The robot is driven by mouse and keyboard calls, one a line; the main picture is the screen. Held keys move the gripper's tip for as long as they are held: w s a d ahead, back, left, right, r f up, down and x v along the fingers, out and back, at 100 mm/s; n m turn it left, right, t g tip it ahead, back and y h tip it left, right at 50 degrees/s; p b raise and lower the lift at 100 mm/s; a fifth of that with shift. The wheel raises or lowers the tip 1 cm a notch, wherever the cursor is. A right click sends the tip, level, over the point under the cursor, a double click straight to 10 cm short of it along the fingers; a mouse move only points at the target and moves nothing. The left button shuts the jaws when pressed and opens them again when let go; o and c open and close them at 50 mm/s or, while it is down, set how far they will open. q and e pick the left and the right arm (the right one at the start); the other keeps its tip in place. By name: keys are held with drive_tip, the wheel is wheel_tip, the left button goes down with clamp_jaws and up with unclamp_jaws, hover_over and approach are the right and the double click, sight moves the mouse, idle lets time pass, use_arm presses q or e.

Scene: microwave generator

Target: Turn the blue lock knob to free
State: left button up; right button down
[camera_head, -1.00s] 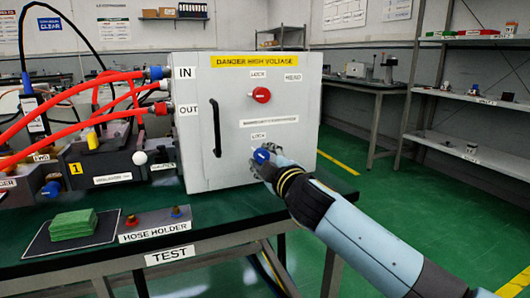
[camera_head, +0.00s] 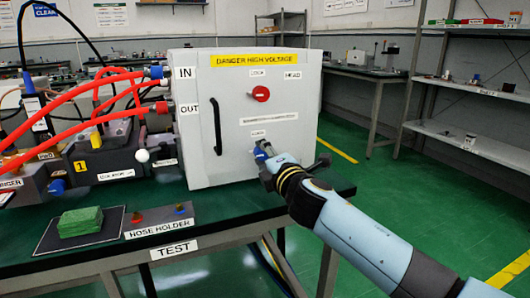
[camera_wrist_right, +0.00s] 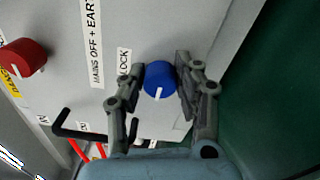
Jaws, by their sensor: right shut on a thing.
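The blue lock knob (camera_head: 262,149) is on the lower front of the grey cabinet (camera_head: 200,165), below a small label; the wrist view shows this label reads LOCK (camera_wrist_right: 124,62). In the wrist view the blue knob (camera_wrist_right: 160,80) sits between the two fingers of my right gripper (camera_wrist_right: 159,70), which is shut on it. The knob's white mark points down in that view, toward the black handle side and not at the LOCK label. In the head view my right gripper (camera_head: 266,156) partly covers the knob. My left gripper is out of view.
A red knob (camera_head: 261,94) is above the blue one, and a black door handle (camera_head: 217,125) is to its left. Red hoses (camera_head: 75,108) enter the cabinet's left side. Green pads (camera_head: 80,222) and a hose holder (camera_head: 160,222) are on the table's front left.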

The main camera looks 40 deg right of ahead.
drive_tip(key=shift+f, duration=0.1)
idle(0.4)
drive_tip(key=c, duration=0.9)
unclamp_jaws()
drive_tip(key=shift+c, duration=0.2)
drive_tip(key=v, duration=1.2)
